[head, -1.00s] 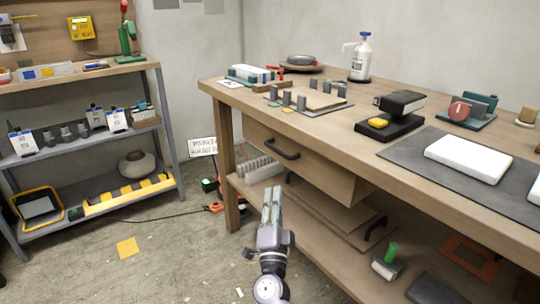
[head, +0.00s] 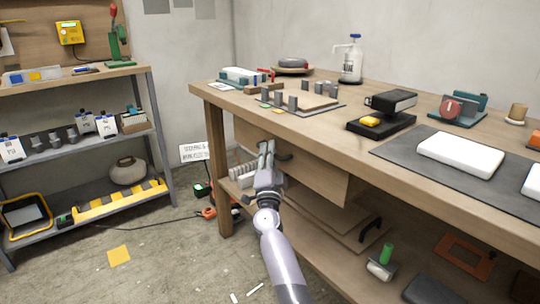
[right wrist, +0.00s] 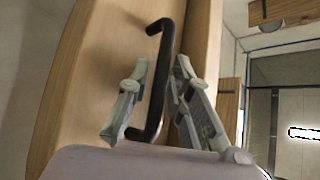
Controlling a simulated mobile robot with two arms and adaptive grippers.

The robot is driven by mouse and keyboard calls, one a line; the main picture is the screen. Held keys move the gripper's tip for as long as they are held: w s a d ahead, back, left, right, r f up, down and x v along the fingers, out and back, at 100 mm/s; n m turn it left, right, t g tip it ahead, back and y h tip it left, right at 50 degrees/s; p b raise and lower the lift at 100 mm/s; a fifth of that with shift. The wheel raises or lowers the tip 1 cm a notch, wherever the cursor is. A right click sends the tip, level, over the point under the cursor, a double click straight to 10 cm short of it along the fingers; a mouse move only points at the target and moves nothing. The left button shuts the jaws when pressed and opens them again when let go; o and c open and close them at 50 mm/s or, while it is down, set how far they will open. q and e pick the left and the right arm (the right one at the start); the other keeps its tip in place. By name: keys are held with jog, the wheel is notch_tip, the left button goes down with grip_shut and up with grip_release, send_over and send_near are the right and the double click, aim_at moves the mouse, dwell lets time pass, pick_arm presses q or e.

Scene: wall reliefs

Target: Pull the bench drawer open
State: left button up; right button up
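The wooden bench drawer (head: 318,178) is under the left part of the bench top and looks shut. My right gripper (head: 266,147) is at the drawer front, by the handle's left part. In the right wrist view the gripper (right wrist: 162,66) is open, its two grey fingers apart. The black handle (right wrist: 168,45) runs between the fingers in that picture, and I see no clear grip on it. The drawer front (right wrist: 105,60) fills the left behind it. My left gripper is not in view.
The bench top (head: 225,95) carries a pump bottle (head: 351,62), a black device (head: 385,112) and white blocks. A lower bench shelf (head: 330,262) holds boards and small items. A shelf rack (head: 75,153) stands left. The floor in front is mostly clear.

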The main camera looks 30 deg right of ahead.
jog(key=shift+c, duration=0.5)
grip_shut()
